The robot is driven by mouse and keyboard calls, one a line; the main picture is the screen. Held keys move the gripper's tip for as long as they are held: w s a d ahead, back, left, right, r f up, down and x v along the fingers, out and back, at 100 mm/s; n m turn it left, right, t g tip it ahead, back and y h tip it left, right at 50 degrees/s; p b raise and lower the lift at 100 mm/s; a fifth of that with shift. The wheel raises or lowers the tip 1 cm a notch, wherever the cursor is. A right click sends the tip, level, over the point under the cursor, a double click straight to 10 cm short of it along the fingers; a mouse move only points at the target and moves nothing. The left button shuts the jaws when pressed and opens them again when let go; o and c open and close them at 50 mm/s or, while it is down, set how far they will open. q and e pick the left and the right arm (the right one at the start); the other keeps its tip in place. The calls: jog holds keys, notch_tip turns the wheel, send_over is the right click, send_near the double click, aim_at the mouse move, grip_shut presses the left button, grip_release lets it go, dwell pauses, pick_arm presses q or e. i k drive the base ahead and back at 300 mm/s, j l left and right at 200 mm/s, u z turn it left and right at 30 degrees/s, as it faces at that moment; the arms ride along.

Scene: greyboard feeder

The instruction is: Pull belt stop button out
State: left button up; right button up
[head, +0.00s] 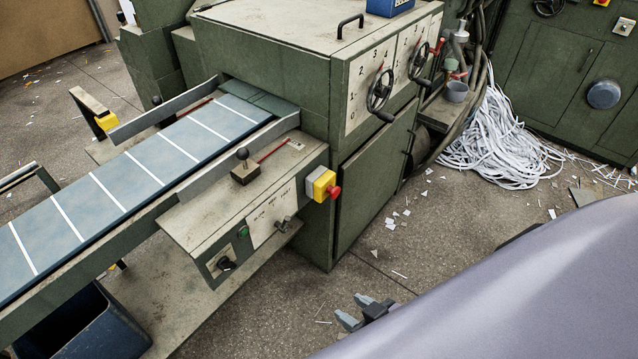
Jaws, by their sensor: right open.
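The belt stop button (334,192) is a red mushroom head on a yellow box (321,184). The box is fixed to the right end of the control panel (268,222) beside the belt. I cannot tell from here whether the button is pressed in or out. My right gripper (352,307) is open and empty, low in the picture over the floor, below and apart from the button. My left gripper is not in view.
The belt (130,185) with white stripes runs into the green machine (262,75). A lever with a black knob (242,155) stands on the panel top. Two handwheels (380,90) are on the machine's side. Paper strips (495,140) lie heaped at the right.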

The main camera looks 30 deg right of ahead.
aim_at(334, 193)
jog(key=i+l+u, duration=0.3)
jog(key=l, duration=1.15)
jog(key=l+u, duration=0.35)
jog(key=l, duration=1.1)
jog(key=k+l+u, duration=0.1)
jog(key=l+u, duration=0.2)
jog(key=l, duration=1.15)
